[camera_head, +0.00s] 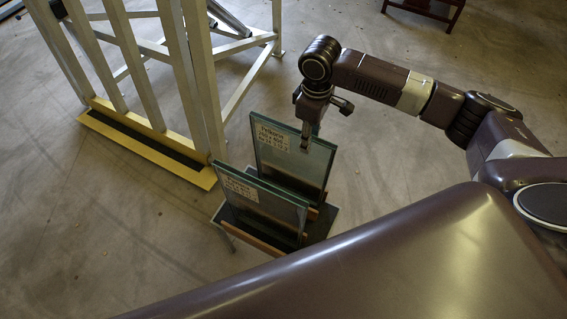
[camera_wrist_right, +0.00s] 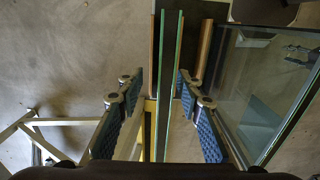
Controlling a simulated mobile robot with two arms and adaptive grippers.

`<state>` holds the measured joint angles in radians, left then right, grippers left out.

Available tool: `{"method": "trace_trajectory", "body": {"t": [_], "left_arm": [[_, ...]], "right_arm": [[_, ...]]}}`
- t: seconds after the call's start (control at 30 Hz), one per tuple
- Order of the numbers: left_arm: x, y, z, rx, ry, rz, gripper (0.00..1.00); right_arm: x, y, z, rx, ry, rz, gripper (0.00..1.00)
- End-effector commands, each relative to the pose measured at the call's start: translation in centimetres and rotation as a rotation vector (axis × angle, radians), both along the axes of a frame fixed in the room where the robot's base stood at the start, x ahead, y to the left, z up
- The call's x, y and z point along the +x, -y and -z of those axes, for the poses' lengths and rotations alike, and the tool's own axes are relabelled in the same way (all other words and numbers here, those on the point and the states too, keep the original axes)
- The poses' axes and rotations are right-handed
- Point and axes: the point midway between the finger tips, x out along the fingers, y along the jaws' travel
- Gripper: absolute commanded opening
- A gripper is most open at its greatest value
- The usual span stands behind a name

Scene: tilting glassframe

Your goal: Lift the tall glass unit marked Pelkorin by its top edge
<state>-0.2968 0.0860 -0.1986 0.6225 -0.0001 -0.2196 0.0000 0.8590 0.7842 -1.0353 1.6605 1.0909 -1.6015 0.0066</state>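The tall glass unit (camera_head: 290,168) with a white label that seems to read Pelkorin stands upright in the rear slot of a low rack. Its greenish top edge also shows in the right wrist view (camera_wrist_right: 171,60). My right gripper (camera_head: 306,140) is at this top edge, right of the label, pointing down. In the right wrist view my right gripper (camera_wrist_right: 161,90) is open, its blue-padded fingers on either side of the glass with gaps visible. A second labelled glass unit (camera_head: 268,212) stands in front and shows at the right of the wrist view. My left gripper is out of view.
The low rack (camera_head: 228,227) with wooden strips holds both units on the concrete floor. A pale frame with slats (camera_head: 205,90) and a yellow-edged base (camera_head: 150,152) stands to the left. A dark red stand (camera_head: 425,10) is far back. Floor behind the rack is clear.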

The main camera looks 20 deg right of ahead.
Motion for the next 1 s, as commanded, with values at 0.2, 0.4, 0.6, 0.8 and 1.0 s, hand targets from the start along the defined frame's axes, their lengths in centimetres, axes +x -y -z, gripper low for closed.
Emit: {"method": "trace_trajectory", "body": {"t": [0.2,0.4,0.6,0.8,1.0], "left_arm": [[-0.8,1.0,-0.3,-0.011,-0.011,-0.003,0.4],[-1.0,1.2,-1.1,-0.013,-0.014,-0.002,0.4],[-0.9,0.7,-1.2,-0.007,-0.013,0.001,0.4],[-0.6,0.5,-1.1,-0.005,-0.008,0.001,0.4],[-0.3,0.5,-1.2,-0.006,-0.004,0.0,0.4]], "right_arm": [[-0.2,-0.2,2.5,0.0,-0.004,-0.001,0.33],[-0.3,-0.7,5.4,-0.001,-0.003,-0.001,0.33],[-0.3,-0.6,7.2,-0.001,-0.001,-0.001,0.33],[-0.3,-0.6,7.2,-0.001,-0.001,-0.001,0.33],[-0.3,-0.6,7.2,-0.001,-0.001,-0.001,0.12]]}}
